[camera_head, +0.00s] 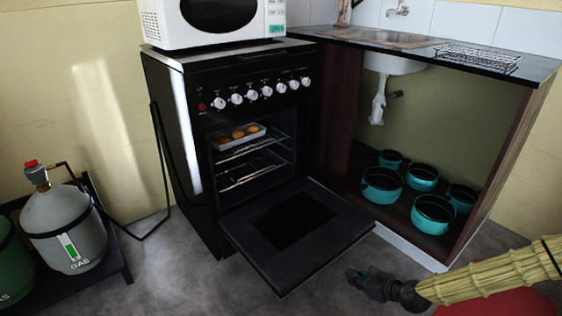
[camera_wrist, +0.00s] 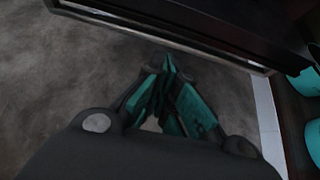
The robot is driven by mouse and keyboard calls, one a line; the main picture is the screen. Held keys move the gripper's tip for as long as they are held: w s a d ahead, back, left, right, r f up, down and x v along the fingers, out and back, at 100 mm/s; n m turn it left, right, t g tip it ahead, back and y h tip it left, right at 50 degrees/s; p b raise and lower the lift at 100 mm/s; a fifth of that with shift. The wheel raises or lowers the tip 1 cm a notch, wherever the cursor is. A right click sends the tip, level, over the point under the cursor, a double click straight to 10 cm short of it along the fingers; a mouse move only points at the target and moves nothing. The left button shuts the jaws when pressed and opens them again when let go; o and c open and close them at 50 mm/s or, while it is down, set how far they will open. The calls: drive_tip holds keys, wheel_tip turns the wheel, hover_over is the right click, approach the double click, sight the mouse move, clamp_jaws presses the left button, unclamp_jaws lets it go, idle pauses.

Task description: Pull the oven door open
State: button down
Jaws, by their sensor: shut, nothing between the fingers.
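The black oven (camera_head: 205,140) stands against the wall in the head view. Its door (camera_head: 340,222) is swung down and lies about level, low over the floor, with its dark window facing up. The oven's inside shows, with wire racks and a tray of food (camera_head: 238,137). My gripper (camera_head: 352,273) is to the right of the door's front right corner, low, apart from the door in the head view. In the wrist view the fingertips of my gripper (camera_wrist: 168,65) are together with nothing between them. The door's edge (camera_wrist: 170,38) crosses the top of that view, just beyond the fingertips.
A white microwave (camera_head: 215,22) stands on the oven. Right of it is an open sink cabinet (camera_head: 335,110) with several teal pots (camera_head: 382,185). Gas cylinders (camera_head: 65,228) stand at the left on a dark stand. The floor (camera_head: 185,280) in front is clear.

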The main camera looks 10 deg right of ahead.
drive_tip(key=s+a+f+n+g, duration=0.3)
drive_tip(key=s+a+f+n, duration=0.1)
drive_tip(key=s+a+n, duration=0.35)
drive_tip(key=s+a+f+n+g, duration=0.3)
drive_tip(key=s+a+n, duration=0.35)
drive_tip(key=a, duration=0.25)
drive_tip(key=s+d+f+n+g+h, duration=0.1)
drive_tip(key=s+d+n+g+h, duration=0.15)
drive_tip(key=s+n, duration=0.6)
drive_tip(key=s+d+n+g+h, duration=0.2)
drive_tip(key=s+n+h, duration=0.1)
drive_tip(key=s+n, duration=0.55)
wheel_tip(320, 180, up, 36)
drive_tip(key=s+m+p, duration=0.1)
drive_tip(key=p, duration=3.4)
drive_tip(key=shift+s+d+f+p, duration=0.15)
drive_tip(key=shift+s+d+p, duration=0.15)
drive_tip(key=shift+s+p, duration=0.1)
drive_tip(key=c, duration=2.2)
unclamp_jaws()
drive_tip(key=shift+r+t, duration=0.2)
drive_tip(key=shift+t, duration=0.05)
drive_tip(key=o, duration=0.8)
drive_tip(key=shift+c, duration=0.2)
drive_tip(key=shift+s, duration=0.1)
